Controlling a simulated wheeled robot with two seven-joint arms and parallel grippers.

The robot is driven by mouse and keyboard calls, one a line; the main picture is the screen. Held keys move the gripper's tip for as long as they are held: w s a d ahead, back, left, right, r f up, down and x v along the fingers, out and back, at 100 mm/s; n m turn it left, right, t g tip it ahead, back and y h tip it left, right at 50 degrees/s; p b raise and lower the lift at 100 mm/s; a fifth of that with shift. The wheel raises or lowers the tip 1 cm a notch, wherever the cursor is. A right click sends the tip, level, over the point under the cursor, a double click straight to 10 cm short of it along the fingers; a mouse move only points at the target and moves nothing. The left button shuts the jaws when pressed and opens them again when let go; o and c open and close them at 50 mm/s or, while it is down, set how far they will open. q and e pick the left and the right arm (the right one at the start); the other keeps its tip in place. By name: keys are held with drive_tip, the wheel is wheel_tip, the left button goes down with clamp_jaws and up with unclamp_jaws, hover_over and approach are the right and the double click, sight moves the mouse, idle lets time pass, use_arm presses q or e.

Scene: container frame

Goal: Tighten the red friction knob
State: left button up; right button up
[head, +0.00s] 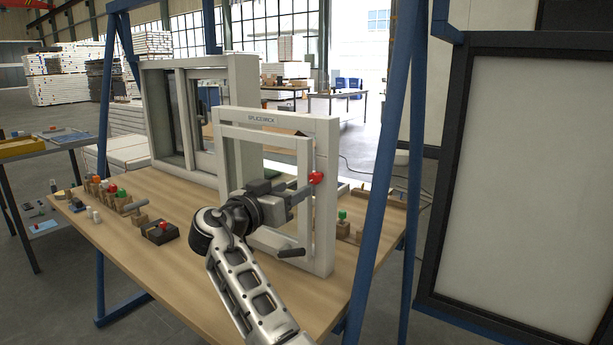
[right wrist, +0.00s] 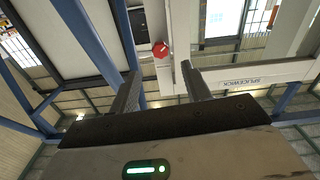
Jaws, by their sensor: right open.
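The red friction knob (head: 316,178) sits on the right post of the small white window frame (head: 325,215), which stands upright on the wooden bench. My right gripper (head: 304,190) is in front of this frame, its fingers pointing at the knob from the left. In the right wrist view, the fingers (right wrist: 159,75) are apart with nothing between them. The red knob (right wrist: 160,50) shows there just beyond the fingertips, roughly in line with the gap, and I see no contact. My left gripper is not in view.
A larger white window unit (head: 165,120) stands behind on the bench. Small blocks with coloured knobs (head: 110,190) and a black box with a red button (head: 161,231) lie at the left. A blue post (head: 385,150) rises right of the frame. A dark handle (head: 291,253) juts out low on the frame.

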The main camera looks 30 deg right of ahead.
sight(313, 179)
drive_tip(key=p+x, duration=0.1)
drive_tip(key=x, duration=0.5)
drive_tip(key=shift+w+d, duration=0.15)
drive_tip(key=shift+d, duration=0.15)
